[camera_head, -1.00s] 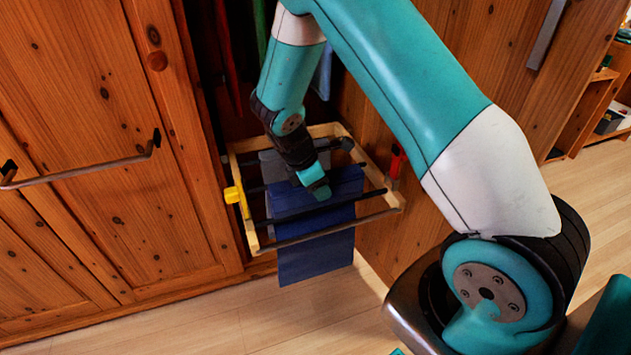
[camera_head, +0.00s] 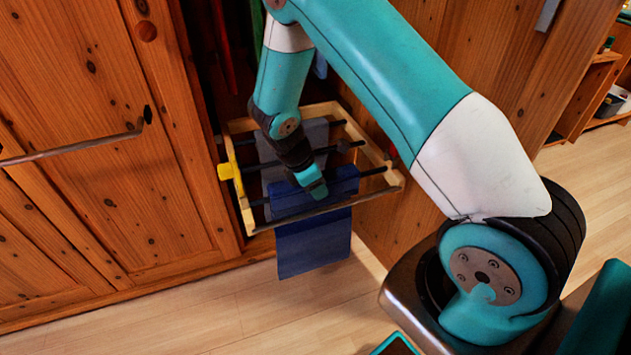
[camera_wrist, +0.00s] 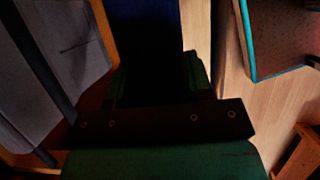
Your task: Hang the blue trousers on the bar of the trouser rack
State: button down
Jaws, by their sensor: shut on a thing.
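The blue trousers (camera_head: 312,243) are in my gripper (camera_head: 314,186) at the front part of the trouser rack (camera_head: 243,208), in the head view. Their upper part lies across the rack, and the lower part hangs down in front. They hide stretches of the front rail and of the dark bar (camera_head: 372,171) behind it. Whether the cloth rests on that bar I cannot tell. In the wrist view the blue cloth (camera_wrist: 150,40) runs up from my gripper (camera_wrist: 155,100), whose jaws are dark and shut on it.
Grey trousers (camera_head: 312,135) hang on the rack behind the blue ones; they also show in the wrist view (camera_wrist: 62,60). A yellow piece (camera_head: 226,171) sits on the rack's left side. A wooden door with a handle (camera_head: 75,148) stands left. The floor (camera_head: 210,310) in front is clear.

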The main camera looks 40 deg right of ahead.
jog(key=shift+f, duration=0.15)
jog(key=shift+c, duration=2.3)
grip_release()
jog(key=p+v, duration=0.3)
jog(key=v, duration=1.4)
jog(key=shift+a+r, duration=0.2)
jog(key=s+a+r+m+y, duration=0.3)
jog(key=s+a+r, duration=0.2)
jog(key=s, duration=0.3)
jog(key=s+a+r+m+t+y, duration=0.1)
jog(key=s+a+r+m+y, duration=0.1)
jog(key=s+a+r, duration=0.45)
jog(key=s+a+r+m+y, duration=0.3)
jog(key=s+r, duration=0.1)
jog(key=s, duration=0.6)
notch_tip(320, 180, up, 15)
jog(key=p, duration=1.4)
jog(key=shift+f+p, duration=0.25)
jog(key=shift+p, duration=0.15)
